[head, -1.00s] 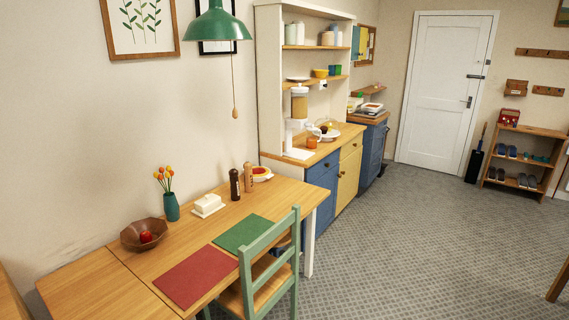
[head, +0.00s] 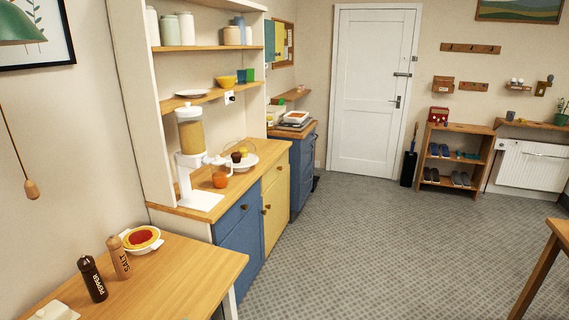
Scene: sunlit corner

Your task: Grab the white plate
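A white plate (head: 192,94) lies flat on the lower shelf of the hutch, left of a yellow bowl (head: 227,80). Another white plate or shallow dish (head: 250,162) sits on the wooden counter below, with small food-like items on it, partly behind a glass jug with orange liquid (head: 220,178). My gripper is not in view.
A white drink dispenser (head: 190,140) stands on the counter (head: 270,150). The wooden table (head: 190,275) at the lower left holds pepper and salt mills (head: 119,257) and a red-filled dish (head: 141,240). The grey floor (head: 370,240) is clear towards the white door (head: 370,90).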

